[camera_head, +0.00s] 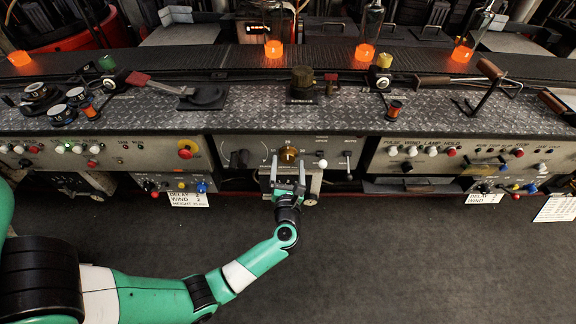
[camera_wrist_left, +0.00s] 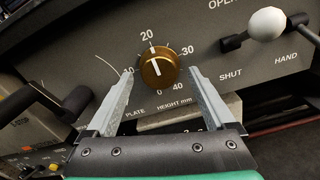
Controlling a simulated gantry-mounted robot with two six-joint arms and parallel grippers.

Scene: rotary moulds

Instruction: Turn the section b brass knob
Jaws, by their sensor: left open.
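The brass knob (camera_head: 288,155) sits on the front panel of the middle console section in the head view. In the left wrist view the brass knob (camera_wrist_left: 158,71) is round, with a white pointer line, inside a dial numbered 10 to 40. The line runs from near the 20 mark down toward the 0. My left gripper (camera_head: 288,170) is just below the knob in the head view. In the left wrist view the open fingers of my left gripper (camera_wrist_left: 160,78) stand on either side of the knob, with gaps visible. My right gripper is not in view.
A white ball-ended lever (camera_wrist_left: 265,24) is right of the knob, and a black handle (camera_wrist_left: 40,108) is at left. Glowing orange glass pieces (camera_head: 364,52) stand on the conveyor behind the metal console top (camera_head: 240,115). The dark floor (camera_head: 420,250) in front is clear.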

